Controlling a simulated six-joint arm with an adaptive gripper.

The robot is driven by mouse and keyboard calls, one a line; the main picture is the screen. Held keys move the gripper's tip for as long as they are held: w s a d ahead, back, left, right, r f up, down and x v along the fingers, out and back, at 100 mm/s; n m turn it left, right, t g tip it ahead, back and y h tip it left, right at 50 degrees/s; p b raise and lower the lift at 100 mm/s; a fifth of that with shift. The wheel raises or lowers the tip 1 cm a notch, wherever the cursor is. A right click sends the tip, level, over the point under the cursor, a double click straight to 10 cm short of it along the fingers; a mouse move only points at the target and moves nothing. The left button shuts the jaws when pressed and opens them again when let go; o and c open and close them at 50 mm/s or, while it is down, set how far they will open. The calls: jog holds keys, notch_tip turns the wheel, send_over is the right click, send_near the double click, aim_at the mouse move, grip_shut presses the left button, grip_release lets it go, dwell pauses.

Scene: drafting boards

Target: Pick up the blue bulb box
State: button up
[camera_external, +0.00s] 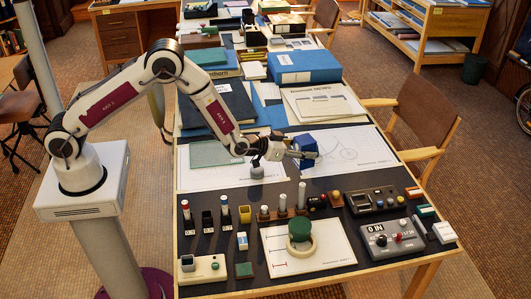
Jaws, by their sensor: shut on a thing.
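The blue bulb box (306,144) is a small dark blue block at the end of my gripper (306,154). My gripper reaches in from the left and is shut on the box. The box appears to be over the white drawing sheet (375,150); I cannot tell from this view how far it is above the sheet. The fingers cover part of the box's front side.
Several small upright pieces stand in a row in front, including a yellow-topped one (245,214). A green disc (299,229) sits at the front middle. A grey control box (391,238) is at right. Books and a large blue box (303,67) fill the back.

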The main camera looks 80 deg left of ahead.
aim_at(300, 140)
jog(key=shift+r, duration=1.8)
